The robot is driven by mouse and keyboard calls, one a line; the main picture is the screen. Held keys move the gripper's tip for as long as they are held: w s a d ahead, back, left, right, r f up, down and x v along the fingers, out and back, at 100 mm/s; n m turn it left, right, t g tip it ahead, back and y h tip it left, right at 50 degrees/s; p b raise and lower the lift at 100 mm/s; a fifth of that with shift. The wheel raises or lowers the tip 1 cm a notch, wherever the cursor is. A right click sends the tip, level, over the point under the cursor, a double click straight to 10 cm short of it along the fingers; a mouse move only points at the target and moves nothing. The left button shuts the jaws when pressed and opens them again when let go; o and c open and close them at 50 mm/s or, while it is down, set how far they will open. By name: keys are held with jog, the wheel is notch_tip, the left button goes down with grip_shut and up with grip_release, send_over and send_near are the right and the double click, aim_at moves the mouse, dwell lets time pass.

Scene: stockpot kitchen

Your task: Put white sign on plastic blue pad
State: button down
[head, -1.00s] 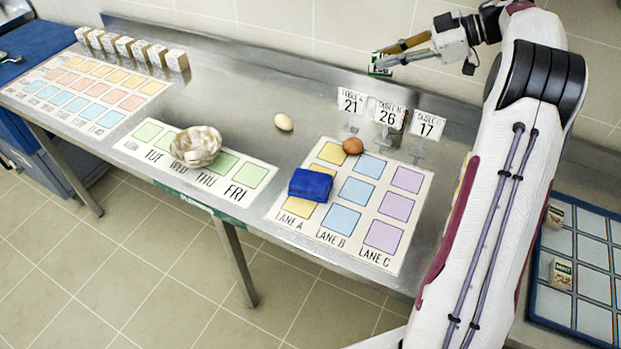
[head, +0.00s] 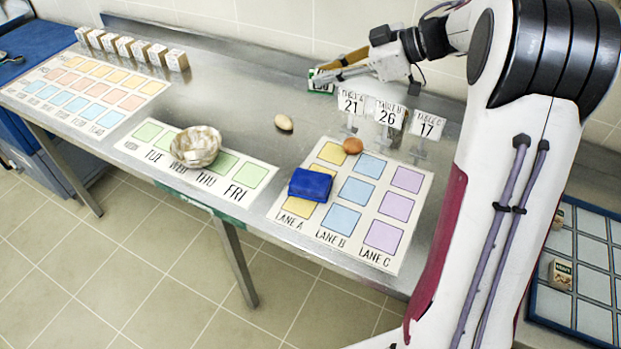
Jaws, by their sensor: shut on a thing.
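A small green-and-white sign (head: 321,84) is at the tips of my gripper (head: 328,75), which is shut on it. The sign is held above the back of the steel counter, left of the table-number cards; its print is too small to read. The blue pad (head: 310,185), a small blue block with a soft look, lies on the LANE A column of the lane mat (head: 411,254). My gripper is well behind and above the pad, apart from it.
White number cards 21 (head: 351,102), 26 (head: 389,114) and 17 (head: 427,125) stand upright behind the mat.

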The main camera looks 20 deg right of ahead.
jog(key=s+a+f+m+t, duration=0.1)
jog(key=s+a+f+m, duration=0.1)
jog(key=s+a+f, duration=0.25)
jog(key=m+h, duration=0.1)
jog(key=m, duration=0.1)
send_over(315, 182)
jog(key=shift+t, duration=0.4)
notch_tip(315, 182, down, 5)
jog(key=shift+f, duration=0.15)
jog(key=shift+f, duration=0.1)
jog(key=shift+f, duration=3)
jog(key=shift+f, duration=0.1)
jog(key=shift+f, duration=1.8)
jog(key=shift+f, duration=0.15)
jog(key=c, duration=2)
grip_release()
